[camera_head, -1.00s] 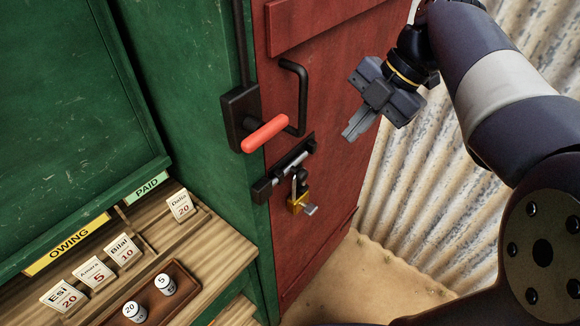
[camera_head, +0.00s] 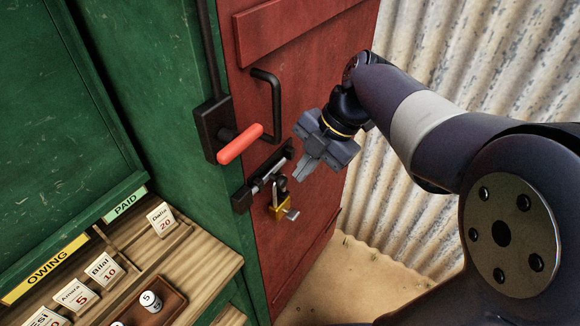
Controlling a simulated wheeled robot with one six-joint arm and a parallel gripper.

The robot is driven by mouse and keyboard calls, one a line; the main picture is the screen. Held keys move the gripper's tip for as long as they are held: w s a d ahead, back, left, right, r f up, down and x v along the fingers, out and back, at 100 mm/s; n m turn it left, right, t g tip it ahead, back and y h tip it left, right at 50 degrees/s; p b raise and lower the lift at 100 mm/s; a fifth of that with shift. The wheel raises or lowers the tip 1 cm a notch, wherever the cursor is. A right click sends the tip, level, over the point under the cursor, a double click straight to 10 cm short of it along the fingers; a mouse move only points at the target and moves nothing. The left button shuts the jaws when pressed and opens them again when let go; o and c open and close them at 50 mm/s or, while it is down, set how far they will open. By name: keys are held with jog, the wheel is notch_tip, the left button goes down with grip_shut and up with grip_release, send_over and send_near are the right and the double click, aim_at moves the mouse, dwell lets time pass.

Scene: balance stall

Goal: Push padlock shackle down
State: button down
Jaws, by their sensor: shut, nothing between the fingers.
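A brass padlock (camera_head: 280,208) hangs at the bolt (camera_head: 265,180) on the red door. Its grey shackle (camera_head: 279,186) stands up above the body, and a key (camera_head: 291,214) sticks out of its lower front. I cannot tell from here whether the shackle is seated in the body. My gripper (camera_head: 302,176) is shut and empty. In the picture its fingertips are just above and to the right of the shackle, pointing down and left, with a visible gap between.
A red-handled lever (camera_head: 240,144) and a black door pull (camera_head: 275,105) are above the bolt. Corrugated metal (camera_head: 450,60) stands at right.

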jog(key=shift+w+a+f+p, duration=0.45)
jog(key=shift+w+a+f, duration=0.6)
jog(key=shift+a+f, duration=0.25)
notch_tip(320, 180, down, 3)
jog(key=b, duration=0.4)
jog(key=shift+s+f, duration=0.1)
jog(key=shift+f, duration=0.15)
